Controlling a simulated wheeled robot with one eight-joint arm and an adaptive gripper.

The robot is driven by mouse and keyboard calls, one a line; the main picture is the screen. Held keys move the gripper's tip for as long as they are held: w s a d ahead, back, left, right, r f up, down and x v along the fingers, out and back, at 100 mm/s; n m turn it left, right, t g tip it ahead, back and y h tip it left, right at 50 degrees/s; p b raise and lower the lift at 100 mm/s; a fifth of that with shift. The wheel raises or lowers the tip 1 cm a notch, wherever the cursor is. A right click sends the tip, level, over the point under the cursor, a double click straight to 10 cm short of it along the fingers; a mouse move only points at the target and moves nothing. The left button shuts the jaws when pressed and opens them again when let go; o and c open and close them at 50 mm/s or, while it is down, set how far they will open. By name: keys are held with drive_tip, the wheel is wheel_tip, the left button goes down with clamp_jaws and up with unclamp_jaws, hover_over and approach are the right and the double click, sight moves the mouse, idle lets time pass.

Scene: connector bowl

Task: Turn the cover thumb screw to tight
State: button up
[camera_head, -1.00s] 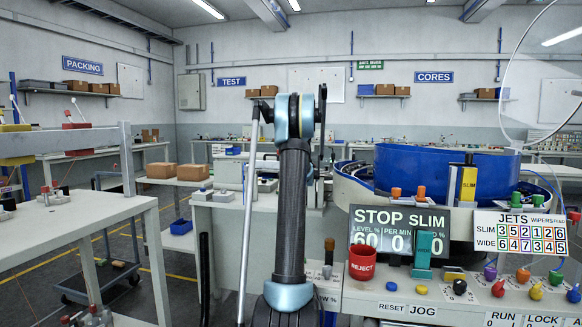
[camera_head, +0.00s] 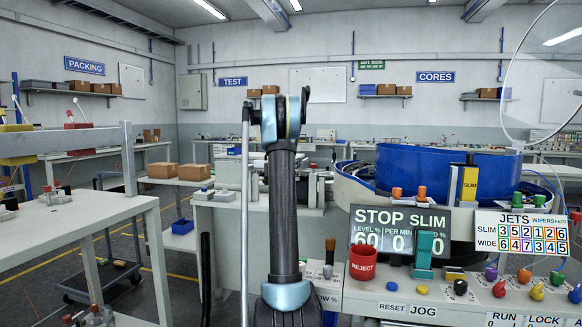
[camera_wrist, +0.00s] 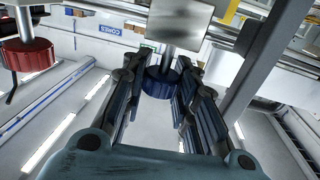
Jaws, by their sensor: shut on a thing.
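In the wrist view a dark blue ribbed knob (camera_wrist: 161,84) hangs on a bright steel shaft below a square metal plate (camera_wrist: 181,22). It looks like a thumb screw; no label on it shows. My gripper (camera_wrist: 158,80) has its two dark fingers on either side of this knob and is shut on it. The knob's turn angle cannot be read. A red ribbed knob (camera_wrist: 28,56) on a similar shaft is at the upper left, apart from the fingers. In the head view my arm stands in the middle, and my gripper and the blue knob cannot be made out.
In the wrist view a grey bar (camera_wrist: 262,62) runs close to the right of my fingers. In the head view a red cup marked REJECT (camera_head: 362,263) and the blue bowl (camera_head: 420,175) are right of my arm. A white bench (camera_head: 80,240) stands at left.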

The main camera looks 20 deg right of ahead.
drive_tip(key=shift+w+a+m+g+h, duration=0.15)
drive_tip(key=shift+a+m+g+h, duration=0.1)
drive_tip(key=shift+m+g+h, duration=0.3)
drive_tip(key=o, duration=1.1)
drive_tip(key=v, duration=1.2)
drive_tip(key=shift+d+f, duration=0.1)
